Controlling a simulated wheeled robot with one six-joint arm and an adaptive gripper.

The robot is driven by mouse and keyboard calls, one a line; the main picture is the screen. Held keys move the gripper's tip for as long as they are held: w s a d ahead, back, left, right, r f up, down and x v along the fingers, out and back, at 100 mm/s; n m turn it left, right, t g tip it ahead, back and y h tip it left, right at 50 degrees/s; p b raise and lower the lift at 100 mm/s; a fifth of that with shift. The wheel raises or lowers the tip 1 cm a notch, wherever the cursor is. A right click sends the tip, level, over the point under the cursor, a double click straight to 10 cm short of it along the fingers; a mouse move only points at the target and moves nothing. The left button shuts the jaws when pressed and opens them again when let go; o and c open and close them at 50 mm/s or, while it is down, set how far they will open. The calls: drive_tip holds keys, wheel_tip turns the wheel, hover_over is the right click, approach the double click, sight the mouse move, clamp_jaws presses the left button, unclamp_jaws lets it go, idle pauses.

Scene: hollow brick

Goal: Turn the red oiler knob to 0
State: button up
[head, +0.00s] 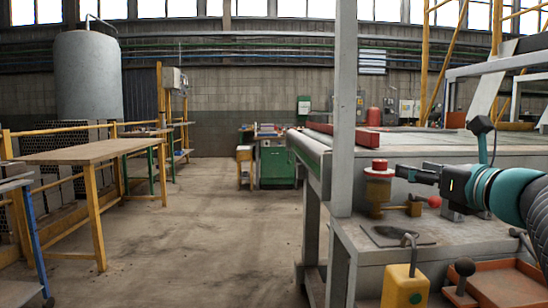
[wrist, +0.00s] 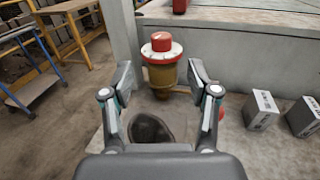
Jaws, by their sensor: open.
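The red oiler knob (head: 379,165) sits on top of a brass-coloured oiler body (head: 378,188) on the grey machine bench. In the wrist view the knob (wrist: 161,41) is upright on a white ring with dark marks, above the oiler body (wrist: 162,77). The marks are too small to read. My gripper (head: 402,172) is just right of the knob in the head view. In the wrist view my gripper (wrist: 162,75) is open and empty, with its fingers spread left and right of the oiler. The knob shows beyond the fingertips, and I see no contact.
Two grey blocks (wrist: 262,110) stand to the right. A grey post (head: 343,110) rises left of the oiler. A yellow block with a hook (head: 405,286) and a black-knobbed lever (head: 464,267) are nearer.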

sight(385, 162)
drive_tip(key=p+x, duration=0.1)
drive_tip(key=x, duration=1.1)
drive_tip(key=shift+d, duration=0.15)
clamp_jaws()
